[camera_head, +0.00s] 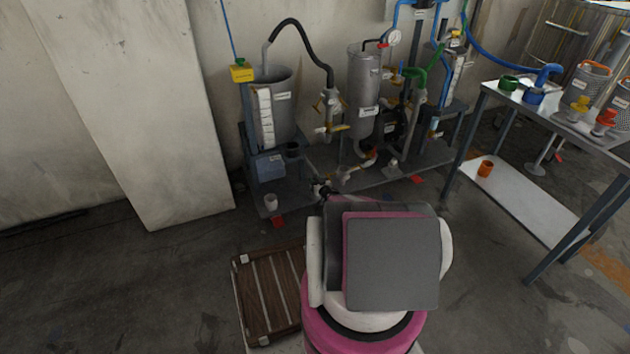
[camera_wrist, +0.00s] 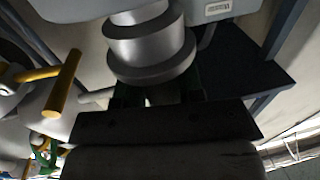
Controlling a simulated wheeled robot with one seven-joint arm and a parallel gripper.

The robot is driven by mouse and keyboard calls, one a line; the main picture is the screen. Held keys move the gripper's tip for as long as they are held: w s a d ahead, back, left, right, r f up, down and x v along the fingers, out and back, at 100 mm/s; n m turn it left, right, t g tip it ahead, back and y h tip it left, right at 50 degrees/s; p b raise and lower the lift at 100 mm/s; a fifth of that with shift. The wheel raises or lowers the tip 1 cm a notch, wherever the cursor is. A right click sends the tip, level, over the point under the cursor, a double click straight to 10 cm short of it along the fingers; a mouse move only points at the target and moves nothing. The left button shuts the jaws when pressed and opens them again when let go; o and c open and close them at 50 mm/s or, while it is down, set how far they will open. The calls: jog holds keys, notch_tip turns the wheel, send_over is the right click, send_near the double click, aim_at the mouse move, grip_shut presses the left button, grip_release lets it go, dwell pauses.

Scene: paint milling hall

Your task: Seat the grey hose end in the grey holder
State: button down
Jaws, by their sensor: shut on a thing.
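In the wrist view, a silver-grey stepped round piece (camera_wrist: 150,45) that looks to be the grey hose end sits at my gripper (camera_wrist: 160,95). The dark fingers are shut on its narrower lower part. In the head view, my gripper (camera_head: 322,188) is small and partly hidden by my arm, low in front of the pipework skid. A pale grey fitting (camera_head: 343,173) is close to its right. I cannot surely pick out the grey holder in either view, nor tell any contact with it.
A grey tank (camera_head: 285,120) and a tall silver vessel (camera_head: 365,90) stand on the skid, with a black hose (camera_head: 300,32) arching between fittings. A yellow handle (camera_wrist: 65,85) is left of my gripper. A steel table (camera_head: 550,120) stands right; a wooden pallet (camera_head: 268,295) lies front left.

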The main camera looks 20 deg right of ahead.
jog(key=shift+f, duration=0.2)
jog(key=shift+f, duration=0.15)
jog(key=shift+s+a+f, duration=0.1)
jog(key=shift+s, duration=0.1)
jog(key=c, duration=1.1)
grip_release()
jog(key=shift+f, duration=0.1)
jog(key=shift+c, duration=0.2)
jog(key=o, duration=0.6)
jog(key=shift+c, duration=0.2)
jog(key=shift+f, duration=0.1)
